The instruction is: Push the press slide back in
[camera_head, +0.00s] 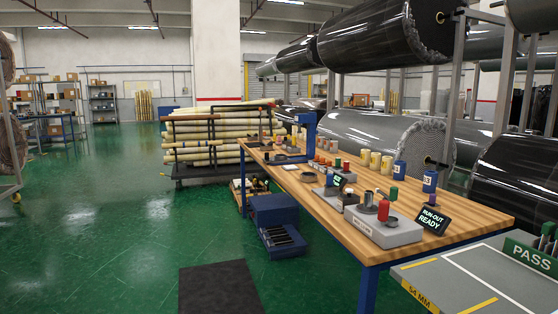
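A blue upright frame that looks like the press (310,128) stands toward the far end of the wooden workbench (460,203). Its low blue base reaches left across the bench top. The press is small in this view, and I cannot tell how far its slide is out. Neither of my grippers shows in the head view.
A grey fixture with a red knob (383,210) and a "RUN-OUT READY" sign (432,220) stand at the bench's near end. A grey "PASS" table (420,270) is front right. Wrapped rolls (380,135) lie behind. A dark mat (220,290) lies on open green floor at left.

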